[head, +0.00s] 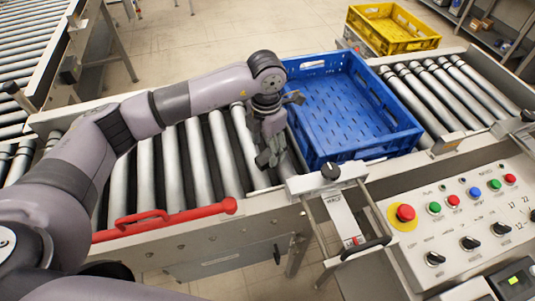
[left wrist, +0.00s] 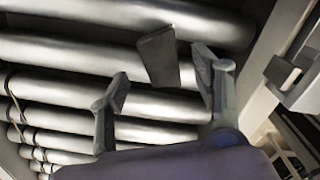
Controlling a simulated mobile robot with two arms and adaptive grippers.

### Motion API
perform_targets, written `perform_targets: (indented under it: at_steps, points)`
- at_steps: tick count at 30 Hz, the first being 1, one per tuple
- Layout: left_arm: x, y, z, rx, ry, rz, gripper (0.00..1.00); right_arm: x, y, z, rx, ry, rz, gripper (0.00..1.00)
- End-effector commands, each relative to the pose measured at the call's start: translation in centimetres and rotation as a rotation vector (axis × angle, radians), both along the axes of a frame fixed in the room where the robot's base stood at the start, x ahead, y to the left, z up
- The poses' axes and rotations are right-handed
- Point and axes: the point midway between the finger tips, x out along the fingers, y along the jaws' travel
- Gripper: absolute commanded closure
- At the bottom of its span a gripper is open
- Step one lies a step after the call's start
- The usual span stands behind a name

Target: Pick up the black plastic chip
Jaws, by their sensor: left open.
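The black plastic chip (left wrist: 158,56) is a dark, flat, tapered piece in the left wrist view, over the metal rollers. It shows between the two spread fingertips of my left gripper (left wrist: 162,76), with visible gaps to both fingers. In the head view my left gripper (head: 270,150) points down over the rollers, just left of the blue crate. I cannot clearly tell the chip from the dark fingers there. My right gripper is not in view.
The blue crate (head: 316,158) stands on the conveyor right of my left gripper. A red handle bar (head: 170,217) runs along the conveyor's front edge. A control panel (head: 455,225) is at the right. A yellow crate (head: 392,47) stands behind. The rollers at left are clear.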

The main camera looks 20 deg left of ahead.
Motion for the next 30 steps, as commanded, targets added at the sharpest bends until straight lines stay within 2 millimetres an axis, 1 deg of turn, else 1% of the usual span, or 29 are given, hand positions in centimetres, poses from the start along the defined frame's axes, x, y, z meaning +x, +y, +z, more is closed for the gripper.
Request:
perform_targets:
  at_steps: [1,3,6,9,14,30]
  points:
    - [-0.1,-0.3,-0.4,0.001,0.005,0.0,0.41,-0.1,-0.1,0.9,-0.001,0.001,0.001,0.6]
    - [0.0,-0.2,-1.6,0.0,0.004,0.002,0.41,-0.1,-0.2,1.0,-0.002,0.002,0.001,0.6]
    - [0.1,-0.2,-2.4,0.001,0.001,0.001,0.41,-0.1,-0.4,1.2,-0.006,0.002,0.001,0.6]
    - [0.1,-0.2,-2.8,0.0,0.0,0.0,0.41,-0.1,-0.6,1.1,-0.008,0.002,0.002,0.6]
    - [0.1,-0.2,-2.8,0.0,0.0,0.0,0.41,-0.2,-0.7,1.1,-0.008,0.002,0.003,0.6]
    - [0.1,-0.2,-2.7,0.0,0.0,0.0,0.77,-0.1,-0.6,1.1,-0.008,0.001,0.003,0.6]
